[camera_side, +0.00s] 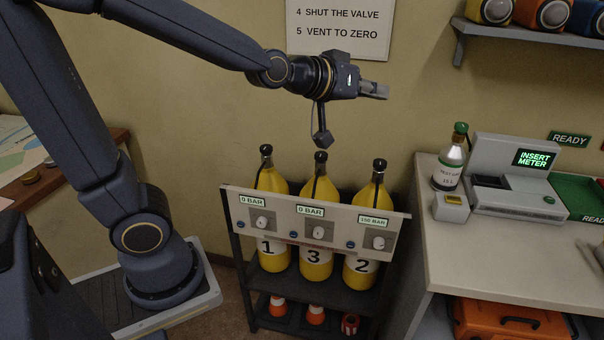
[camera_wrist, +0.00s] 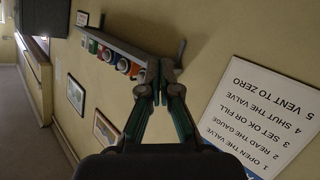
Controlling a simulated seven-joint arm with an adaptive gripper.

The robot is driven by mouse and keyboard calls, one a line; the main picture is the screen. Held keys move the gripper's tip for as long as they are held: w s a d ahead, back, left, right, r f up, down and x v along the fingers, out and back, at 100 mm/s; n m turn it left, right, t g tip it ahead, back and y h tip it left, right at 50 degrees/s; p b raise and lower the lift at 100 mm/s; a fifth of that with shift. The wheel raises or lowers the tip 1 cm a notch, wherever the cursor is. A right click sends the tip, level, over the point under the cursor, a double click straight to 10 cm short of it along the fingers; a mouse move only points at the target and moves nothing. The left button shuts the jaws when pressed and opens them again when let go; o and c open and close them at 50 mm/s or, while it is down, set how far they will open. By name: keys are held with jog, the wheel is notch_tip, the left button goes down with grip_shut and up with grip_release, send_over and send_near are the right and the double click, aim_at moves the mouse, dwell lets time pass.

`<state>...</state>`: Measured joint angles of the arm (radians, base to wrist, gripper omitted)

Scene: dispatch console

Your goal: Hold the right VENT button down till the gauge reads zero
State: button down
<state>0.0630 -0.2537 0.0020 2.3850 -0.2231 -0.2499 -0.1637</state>
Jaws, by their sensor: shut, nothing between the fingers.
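My gripper (camera_side: 383,92) is shut and empty, high above the bottle rack and pointing right in the side view. Its closed fingertips (camera_wrist: 158,70) also show in the wrist view. The grey panel (camera_side: 337,226) on the rack has three displays. The left and middle ones read 0 BAR; the right gauge (camera_side: 374,222) shows a higher, small figure, perhaps 150 BAR. Below each display is a pale knob, the right one (camera_side: 378,243) included. A small blue button (camera_side: 350,245) sits left of it; its lettering is too small to read. My gripper is well apart from the panel.
Yellow bottles 1 (camera_side: 269,258), 3 (camera_side: 316,265) and 2 (camera_side: 360,268) stand behind the panel. A wall shelf (camera_side: 530,32) is at upper right. Air around my gripper is clear.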

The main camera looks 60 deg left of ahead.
aim_at(351, 245)
jog(key=w+d+f+n+y, duration=0.1)
jog(key=w+f, duration=0.4)
jog(key=f, duration=0.6)
jog(key=w+d+f+n+y, duration=0.15)
jog(key=w+f, duration=0.25)
jog(key=f, duration=0.7)
jog(key=s+f+m+g, duration=0.1)
jog(key=s+f, duration=0.3)
jog(key=f, duration=0.5)
jog(key=s+f+m+g, duration=0.1)
jog(key=s+f, duration=0.3)
jog(key=f, duration=0.5)
jog(key=s+f+m+g, duration=0.1)
jog(key=s+f+g, duration=0.1)
jog(key=s+f, duration=0.3)
notch_tip(351, 245, down, 4)
jog(key=shift+a+f+m, duration=0.15)
jog(key=shift+m, duration=0.2)
jog(key=shift+a, duration=0.1)
jog(key=w+a, duration=0.6)
jog(key=shift+w+a, duration=0.1)
jog(key=shift+w, duration=0.1)
jog(key=shift+w+a, duration=0.25)
